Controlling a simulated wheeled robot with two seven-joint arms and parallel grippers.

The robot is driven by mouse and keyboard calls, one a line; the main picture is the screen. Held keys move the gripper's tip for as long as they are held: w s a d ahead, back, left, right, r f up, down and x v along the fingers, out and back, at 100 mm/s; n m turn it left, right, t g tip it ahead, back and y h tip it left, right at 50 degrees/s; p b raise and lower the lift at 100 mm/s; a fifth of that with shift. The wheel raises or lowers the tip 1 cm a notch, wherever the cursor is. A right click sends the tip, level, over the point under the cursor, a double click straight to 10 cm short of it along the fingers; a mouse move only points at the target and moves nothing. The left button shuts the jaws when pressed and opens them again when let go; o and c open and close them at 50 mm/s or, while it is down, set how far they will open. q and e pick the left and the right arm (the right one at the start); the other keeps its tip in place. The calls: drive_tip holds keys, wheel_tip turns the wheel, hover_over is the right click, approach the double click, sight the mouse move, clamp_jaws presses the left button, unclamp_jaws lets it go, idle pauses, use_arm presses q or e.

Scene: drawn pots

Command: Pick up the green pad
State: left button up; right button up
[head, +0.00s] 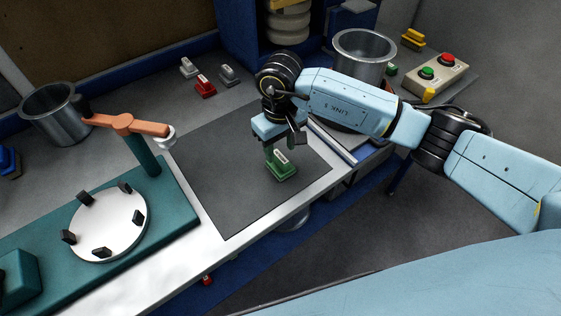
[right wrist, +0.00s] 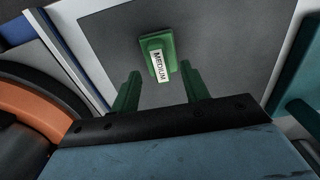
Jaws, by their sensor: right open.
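The green pad (head: 281,168) lies on the dark grey mat (head: 215,165) in the head view, with a white label on its upright grip. In the right wrist view the pad (right wrist: 157,55) shows its label, which reads MEDIUM. My right gripper (head: 272,155) is just above and beside the pad in the head view, and its fingers hide part of the surroundings. My left gripper is not in view.
A red pad (head: 204,87) and two grey pads (head: 188,68) (head: 229,75) lie behind the mat. A teal fixture with a white round plate (head: 108,225) and an orange arm (head: 125,123) stands at left. Metal pots (head: 57,113) (head: 362,57) and a button box (head: 436,75) stand around.

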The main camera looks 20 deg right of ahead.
sight(281, 156)
drive_tip(key=shift+f+p, duration=0.3)
drive_tip(key=shift+f, duration=1.7)
clamp_jaws()
